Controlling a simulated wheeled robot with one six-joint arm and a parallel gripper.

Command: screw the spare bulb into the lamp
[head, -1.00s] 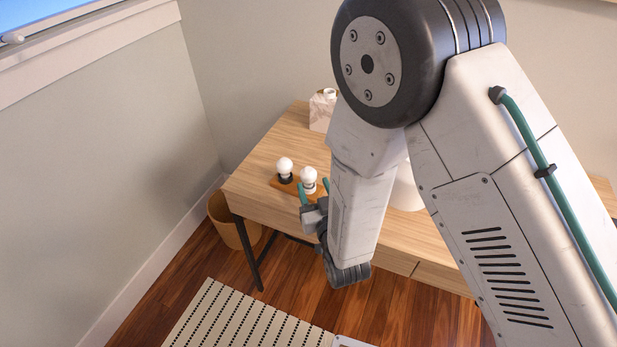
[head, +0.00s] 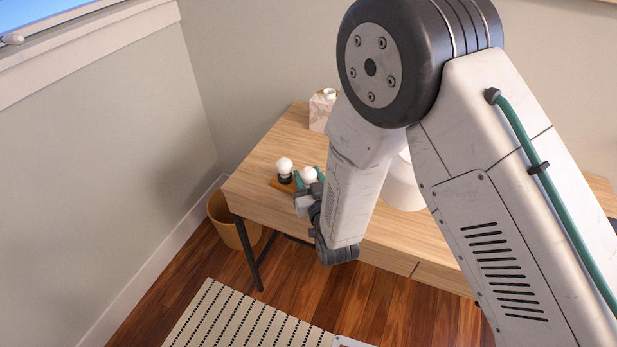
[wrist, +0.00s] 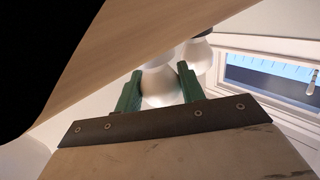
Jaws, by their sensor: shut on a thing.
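The left bulb (head: 284,164) sits on a dark base. My gripper (head: 309,177) is shut on the right bulb (head: 309,174), with a teal finger on either side of it. The wrist view shows this held bulb (wrist: 160,88) between the green fingers, with the other bulb (wrist: 198,58) beyond. The held bulb's lower part is hidden by my gripper. A white rounded shade-like thing (head: 403,190), possibly the lamp, is partly hidden behind my arm.
The wooden desk (head: 258,170) is bare around the holder. The wall is close on the left.

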